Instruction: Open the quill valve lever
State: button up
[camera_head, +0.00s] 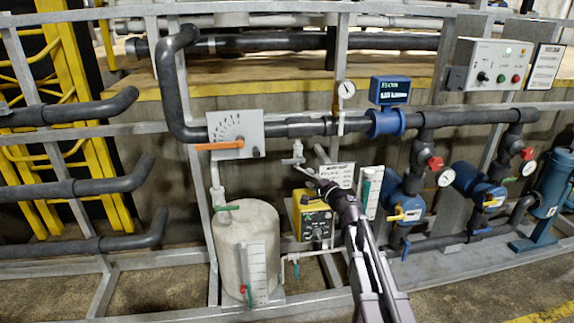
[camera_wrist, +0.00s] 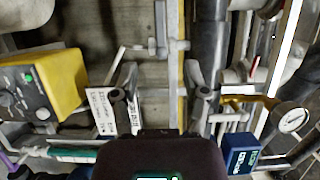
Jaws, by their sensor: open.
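A small grey valve (camera_head: 297,157) with a short pale handle stands under the main dark pipe in the head view, left of centre; I take it to be the quill valve. My gripper (camera_head: 318,176) is just below and right of it there. Pale fittings (camera_wrist: 178,46) lie beyond the fingertips, with a thin pale bar (camera_wrist: 124,52) to the left. I cannot tell the lever's exact position.
A yellow pump box (camera_head: 311,216) and a white tank (camera_head: 246,245) stand below. An orange lever (camera_head: 218,146) lies across a scale plate. A label plate (camera_head: 338,175), a pressure gauge (camera_head: 346,89) and a blue meter (camera_head: 389,91) are close to my arm.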

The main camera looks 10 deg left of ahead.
aim_at(289, 162)
jog(key=shift+w+a, duration=0.1)
dwell(0.3)
jog(key=x, duration=1.3)
jog(key=shift+w+a, duration=0.15)
jog(key=shift+a, duration=0.05)
